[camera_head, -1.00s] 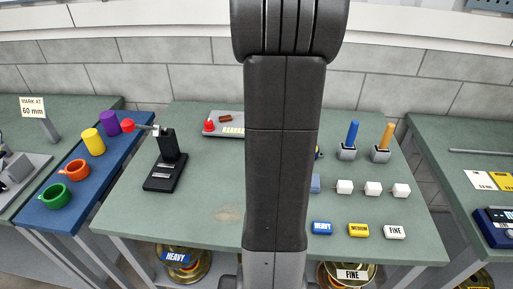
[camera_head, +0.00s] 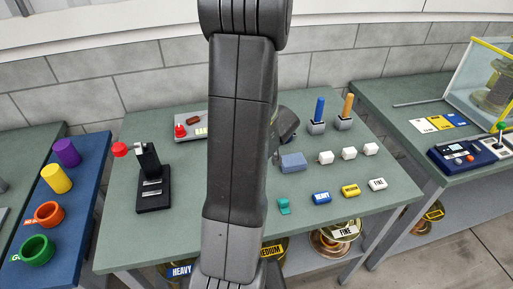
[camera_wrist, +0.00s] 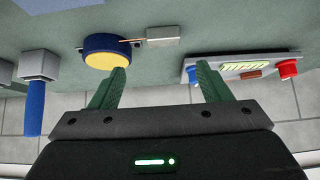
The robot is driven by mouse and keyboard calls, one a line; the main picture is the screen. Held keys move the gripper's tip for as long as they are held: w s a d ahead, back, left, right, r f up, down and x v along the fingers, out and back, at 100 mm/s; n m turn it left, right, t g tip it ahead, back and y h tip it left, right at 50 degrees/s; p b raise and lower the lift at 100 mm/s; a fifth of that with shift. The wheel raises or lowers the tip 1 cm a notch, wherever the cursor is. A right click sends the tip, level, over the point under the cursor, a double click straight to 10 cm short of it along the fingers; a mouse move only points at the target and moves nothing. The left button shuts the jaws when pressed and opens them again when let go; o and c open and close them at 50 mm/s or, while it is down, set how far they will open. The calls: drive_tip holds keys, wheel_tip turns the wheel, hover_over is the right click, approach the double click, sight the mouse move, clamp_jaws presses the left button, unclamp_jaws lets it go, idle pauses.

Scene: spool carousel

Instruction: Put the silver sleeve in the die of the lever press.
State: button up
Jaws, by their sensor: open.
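The lever press (camera_head: 153,175) stands on the left part of the middle table in the head view, black with a red ball on its lever. Its base carries a small pale metal part, too small to make out as the die. I cannot pick out the silver sleeve in either view; my arm hides part of the table. In the wrist view my gripper (camera_wrist: 158,78) has its two green fingers wide apart with nothing between them. It is above the table's back part, near a blue and yellow round thing (camera_wrist: 108,52) and a grey block (camera_wrist: 163,40).
A blue-grey block (camera_head: 292,162) and several white cubes (camera_head: 349,153) stand right of my arm. Blue (camera_head: 319,109) and orange (camera_head: 347,105) handles stand behind them. Labelled blocks (camera_head: 350,190) lie in front. A red-button box (camera_head: 190,125) is behind the press. Coloured cups (camera_head: 48,214) are at left.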

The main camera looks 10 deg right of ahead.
drive_tip(key=x, duration=0.3)
drive_tip(key=shift+w+a+f+b, duration=0.1)
drive_tip(key=shift+f+b, duration=0.1)
drive_tip(key=shift+b, duration=0.15)
drive_tip(key=b+x, duration=0.1)
drive_tip(key=x, duration=0.3)
drive_tip(key=shift+a+f+b, duration=0.25)
drive_tip(key=shift+f+b, duration=0.15)
drive_tip(key=shift+f, duration=0.1)
drive_tip(key=shift+w+f, duration=0.1)
drive_tip(key=shift+w, duration=0.15)
drive_tip(key=c, duration=1.1)
wheel_tip(320, 180, up, 10)
drive_tip(key=p, duration=0.6)
drive_tip(key=shift+c, duration=0.2)
